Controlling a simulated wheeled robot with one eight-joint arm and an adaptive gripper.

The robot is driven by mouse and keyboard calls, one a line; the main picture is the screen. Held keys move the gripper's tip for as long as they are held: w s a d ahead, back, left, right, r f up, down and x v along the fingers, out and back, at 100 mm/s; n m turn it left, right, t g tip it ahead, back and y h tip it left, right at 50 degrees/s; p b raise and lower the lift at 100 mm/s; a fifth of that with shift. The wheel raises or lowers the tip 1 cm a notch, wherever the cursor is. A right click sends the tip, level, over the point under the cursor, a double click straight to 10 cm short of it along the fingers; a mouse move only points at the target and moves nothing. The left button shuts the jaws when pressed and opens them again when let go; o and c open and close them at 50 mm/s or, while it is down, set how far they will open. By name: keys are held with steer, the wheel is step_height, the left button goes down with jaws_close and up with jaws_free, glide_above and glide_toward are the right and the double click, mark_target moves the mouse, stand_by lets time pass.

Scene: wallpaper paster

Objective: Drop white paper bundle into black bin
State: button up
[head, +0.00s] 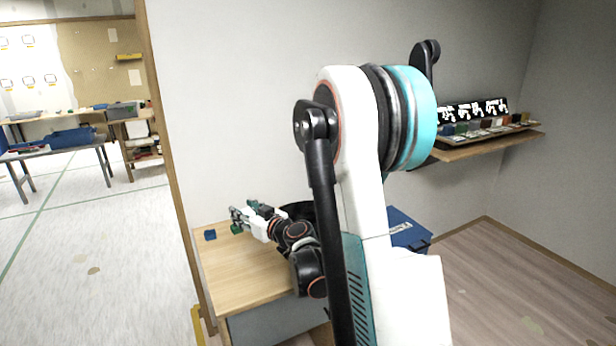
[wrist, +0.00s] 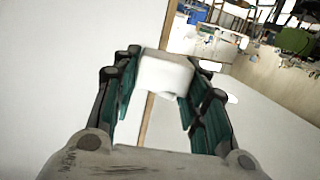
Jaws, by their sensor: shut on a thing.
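My gripper (head: 238,218) is over the left part of a wooden-topped desk in the head view. In the wrist view, my gripper (wrist: 168,62) has its teal-lined fingers on both sides of the white paper bundle (wrist: 165,77), a pale block held near the fingertips. In the head view I cannot make out the bundle at the gripper. A dark rounded rim, perhaps the black bin (head: 299,208), shows just behind my arm on the desk; most of it is hidden.
The desk top (head: 236,270) is mostly bare, with a small blue block (head: 210,234) at its left back. A blue box (head: 408,228) stands right behind my arm. A wall shelf (head: 490,140) holds small items. A wooden door frame (head: 170,150) rises left of the desk.

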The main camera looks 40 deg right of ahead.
steer(key=w+d+r+m+h+p, duration=0.1)
steer(key=d+m+h, duration=0.1)
steer(key=d, duration=1.1)
steer(key=d+r+m+h+p, duration=0.1)
steer(key=d+h, duration=0.1)
steer(key=d, duration=1)
steer(key=shift+h, duration=0.4)
step_height(320, 180, down, 6)
steer(key=b, duration=0.3)
steer(key=shift+d+r, duration=0.1)
